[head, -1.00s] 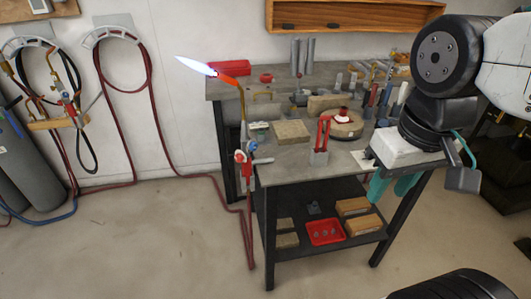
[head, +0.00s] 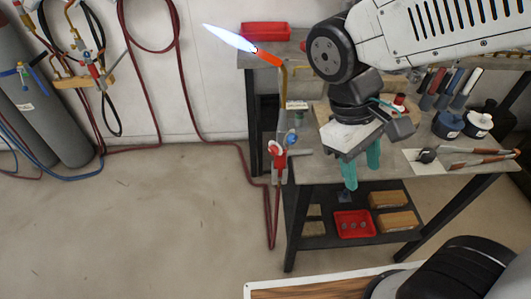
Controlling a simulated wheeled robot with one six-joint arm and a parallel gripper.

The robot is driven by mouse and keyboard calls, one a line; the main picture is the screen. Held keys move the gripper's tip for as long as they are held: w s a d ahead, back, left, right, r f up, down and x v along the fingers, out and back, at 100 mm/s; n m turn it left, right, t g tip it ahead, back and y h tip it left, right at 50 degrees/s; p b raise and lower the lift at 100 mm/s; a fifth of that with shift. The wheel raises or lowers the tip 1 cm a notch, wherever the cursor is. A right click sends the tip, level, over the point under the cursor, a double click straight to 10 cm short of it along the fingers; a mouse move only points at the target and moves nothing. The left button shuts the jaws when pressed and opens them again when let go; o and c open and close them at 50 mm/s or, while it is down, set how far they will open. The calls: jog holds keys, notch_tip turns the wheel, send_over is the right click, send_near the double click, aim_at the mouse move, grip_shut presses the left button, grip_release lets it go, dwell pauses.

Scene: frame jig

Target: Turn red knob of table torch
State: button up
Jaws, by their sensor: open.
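The table torch (head: 282,110) stands at the left front corner of the workbench (head: 400,172), upright, with a blue-white flame (head: 228,38) at its tip pointing up and left. Its red knob (head: 279,161) shows low on the torch body, with a blue knob (head: 291,138) a little above it. My gripper (head: 362,172) hangs to the right of the torch, in front of the bench edge, with its teal fingers pointing down. The fingers are apart and nothing shows between them. My gripper is clear of the knob. My arm hides part of the bench top.
Red hoses (head: 268,215) run from the torch to the floor and wall. A red tray (head: 354,223) and wooden blocks sit on the lower shelf. Tongs (head: 470,157) lie on the bench at right. Gas cylinders (head: 42,110) stand at far left. The floor at left is free.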

jog(key=w+a+f+n+t+h, duration=0.3)
jog(key=w+a+f+n+h, duration=0.1)
jog(key=a+f+n+h, duration=0.45)
jog(key=n+t+h, duration=0.2)
jog(key=n+t, duration=0.9)
send_near(271, 152)
jog(key=x, duration=0.7)
jog(key=shift+w+d, duration=0.4)
jog(key=shift+d, duration=0.15)
jog(key=c, duration=1)
